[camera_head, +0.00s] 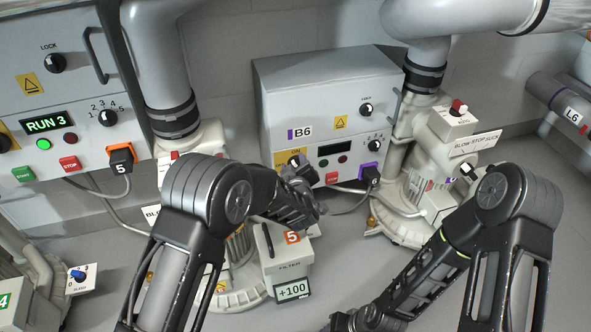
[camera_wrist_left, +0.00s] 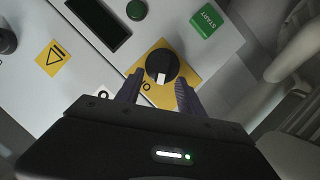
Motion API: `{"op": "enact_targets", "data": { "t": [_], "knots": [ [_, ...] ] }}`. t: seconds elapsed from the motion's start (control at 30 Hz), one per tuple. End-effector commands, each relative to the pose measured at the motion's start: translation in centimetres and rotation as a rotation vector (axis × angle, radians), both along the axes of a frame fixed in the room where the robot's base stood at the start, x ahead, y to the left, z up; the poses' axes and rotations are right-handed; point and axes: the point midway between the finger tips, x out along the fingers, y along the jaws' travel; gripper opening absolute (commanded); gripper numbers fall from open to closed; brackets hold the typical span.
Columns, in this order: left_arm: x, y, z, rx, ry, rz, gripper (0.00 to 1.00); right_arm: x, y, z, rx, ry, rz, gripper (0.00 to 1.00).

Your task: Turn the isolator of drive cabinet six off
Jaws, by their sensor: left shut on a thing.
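The drive cabinet marked B6 (camera_head: 277,95) stands in the middle of the head view, with a dark display. Its isolator is a black rotary knob (camera_wrist_left: 160,66) on a yellow plate (camera_wrist_left: 188,62), seen in the left wrist view. The knob's white mark lies on its lower side in that view, near the plate's lettering.
A green START button (camera_wrist_left: 206,20) is close to the left gripper's right finger. A red STOP button (camera_head: 332,178) and a purple connector (camera_head: 369,174) are on the B6 front. A filter box (camera_head: 285,262) is below the left gripper.

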Motion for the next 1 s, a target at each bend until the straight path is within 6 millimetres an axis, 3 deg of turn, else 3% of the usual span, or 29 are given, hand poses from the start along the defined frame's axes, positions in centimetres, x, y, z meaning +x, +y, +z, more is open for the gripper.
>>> {"op": "enact_targets", "data": {
  "t": [0.5, 0.53, 0.77, 1.0],
  "knots": [
    [-0.11, 0.02, -0.21, -0.034, -0.007, -0.001, 0.05, 0.11, -0.05, -0.43, 0.001, -0.001, -0.001, 0.36],
    [-0.11, 0.02, -0.21, -0.034, -0.007, -0.001, 0.47, 0.11, -0.05, -0.43, 0.001, -0.001, -0.001, 0.36],
    [-0.08, 0.04, -0.14, -0.033, -0.008, 0.0, 0.66, 0.1, -0.05, -0.43, 0.001, -0.001, -0.001, 0.36],
    [-0.06, 0.07, -0.07, -0.033, -0.01, 0.0, 0.66, 0.08, -0.05, -0.42, 0.001, -0.001, -0.001, 0.36]
  ]
}}
